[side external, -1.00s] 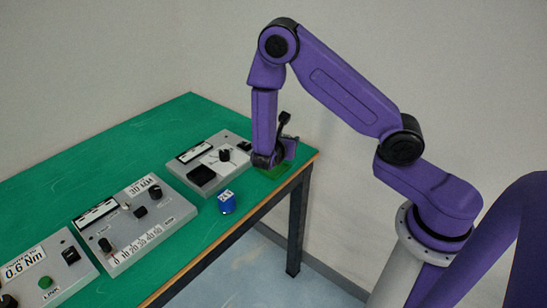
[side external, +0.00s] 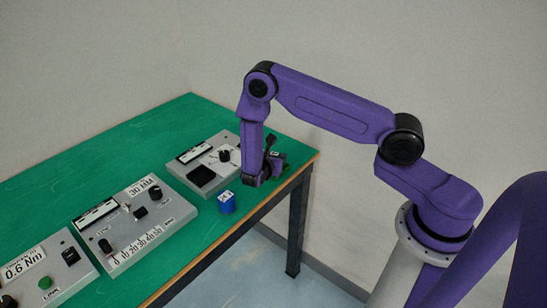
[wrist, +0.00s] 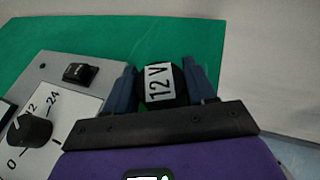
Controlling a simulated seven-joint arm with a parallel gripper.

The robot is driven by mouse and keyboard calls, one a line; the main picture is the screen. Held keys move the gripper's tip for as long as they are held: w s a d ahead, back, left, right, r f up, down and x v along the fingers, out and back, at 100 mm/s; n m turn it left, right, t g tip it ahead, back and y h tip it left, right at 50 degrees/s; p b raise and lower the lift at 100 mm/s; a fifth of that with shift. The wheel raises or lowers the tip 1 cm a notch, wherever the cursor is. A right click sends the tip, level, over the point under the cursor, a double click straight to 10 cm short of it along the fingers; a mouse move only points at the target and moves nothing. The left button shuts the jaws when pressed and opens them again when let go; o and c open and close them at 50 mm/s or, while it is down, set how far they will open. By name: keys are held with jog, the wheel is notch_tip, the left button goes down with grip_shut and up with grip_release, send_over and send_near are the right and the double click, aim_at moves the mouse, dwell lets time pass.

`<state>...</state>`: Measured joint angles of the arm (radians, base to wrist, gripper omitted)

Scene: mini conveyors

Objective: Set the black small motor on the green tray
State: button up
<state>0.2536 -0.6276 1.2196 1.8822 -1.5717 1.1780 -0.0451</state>
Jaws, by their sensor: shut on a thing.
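The black small motor (wrist: 179,82) has a white "12 V" label facing the wrist camera. My gripper (wrist: 160,70) is shut on it, with one blue-grey finger on each side. In the side view the gripper is low over the table's right end, near the front edge, and the motor's exact height cannot be told. The green tray cannot be clearly made out now; the arm covers its place in the side view.
A blue cylinder (side external: 227,206) with a white label stands on the green table (side external: 130,150) to the left of my gripper. Grey panels with knobs and switches line the table; the nearest panel (side external: 216,158) is just left of the arm. The table's back is clear.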

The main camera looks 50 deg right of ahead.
jog(key=o, duration=1.3)
jog(key=shift+f, duration=0.1)
jog(key=shift+o, duration=0.2)
jog(key=v, duration=1.2)
jog(key=s+a+r+m+g+y, duration=0.1)
jog(key=s+r+m+y, duration=0.2)
jog(key=s, duration=0.6)
jog(key=s+a+r+m+g+y, duration=0.1)
jog(key=s+r+m+g+y, duration=0.1)
jog(key=s+r+y, duration=0.3)
jog(key=s+a+r+m+g+y, duration=0.1)
jog(key=s+r+m+y, duration=0.3)
jog(key=s+r, duration=0.5)
jog(key=s+m, duration=0.1)
jog(key=s, duration=0.5)
jog(key=shift+a+r+g+y, duration=0.25)
jog(key=shift+a+g+y, duration=0.1)
jog(key=shift+g+y, duration=0.05)
